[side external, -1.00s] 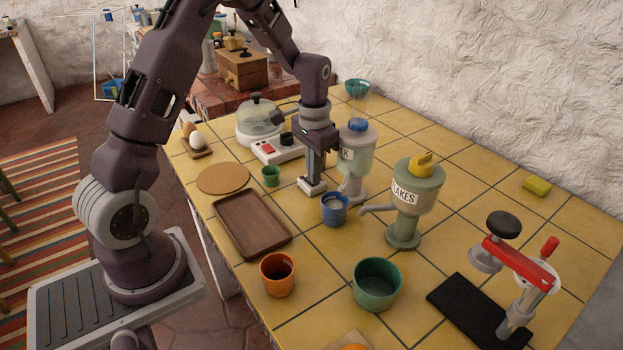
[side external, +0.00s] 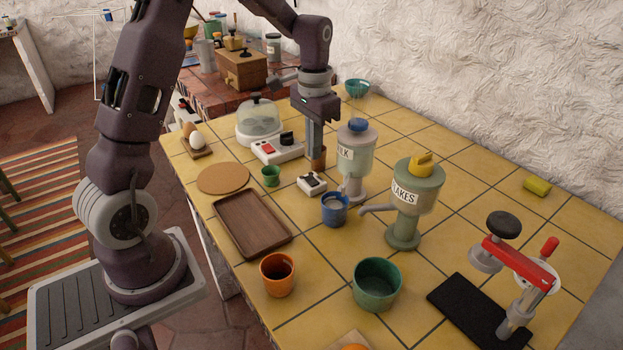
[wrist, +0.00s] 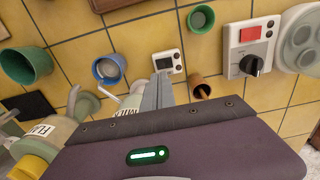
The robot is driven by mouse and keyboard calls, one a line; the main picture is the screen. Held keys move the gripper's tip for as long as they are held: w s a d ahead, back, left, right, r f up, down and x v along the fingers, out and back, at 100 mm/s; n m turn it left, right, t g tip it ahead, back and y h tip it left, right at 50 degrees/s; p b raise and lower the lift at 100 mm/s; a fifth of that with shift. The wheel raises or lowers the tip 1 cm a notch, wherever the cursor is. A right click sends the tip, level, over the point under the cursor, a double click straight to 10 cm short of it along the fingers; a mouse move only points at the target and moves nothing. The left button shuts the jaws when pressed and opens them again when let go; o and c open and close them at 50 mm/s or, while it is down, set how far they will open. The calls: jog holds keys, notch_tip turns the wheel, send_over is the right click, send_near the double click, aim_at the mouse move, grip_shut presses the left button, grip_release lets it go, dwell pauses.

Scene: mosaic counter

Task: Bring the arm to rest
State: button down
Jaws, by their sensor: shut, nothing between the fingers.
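My gripper (side external: 314,148) hangs fingers-down over the middle of the tiled counter, its fingers pressed together and empty. In the side view its tips overlap a small brown cup (side external: 319,160); the gap is hard to judge. In the wrist view the shut fingers (wrist: 158,90) point between the milk dispenser (wrist: 131,103) and the brown cup (wrist: 201,88). A small white device with a dark display (side external: 312,183) sits on the tiles below and in front of the gripper, apart from it.
The milk dispenser (side external: 357,158) and flakes dispenser (side external: 415,205) stand right of my gripper. A blue cup (side external: 335,212), a switch box (side external: 277,150), a small green cup (side external: 271,176) and a wooden tray (side external: 252,223) are around it. The counter's right back is mostly clear.

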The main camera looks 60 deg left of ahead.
jog(key=s+d+r+t, duration=0.2)
jog(key=s+d+r, duration=0.4)
jog(key=r, duration=0.3)
jog(key=s+d+r+t, duration=0.1)
jog(key=s+d+r, duration=0.1)
jog(key=s, duration=0.7)
jog(key=s+d+r+t, duration=0.1)
jog(key=s+d+t, duration=0.1)
jog(key=s+d, duration=0.3)
jog(key=s, duration=0.4)
jog(key=shift+d+r+t, duration=0.3)
jog(key=shift+r, duration=0.05)
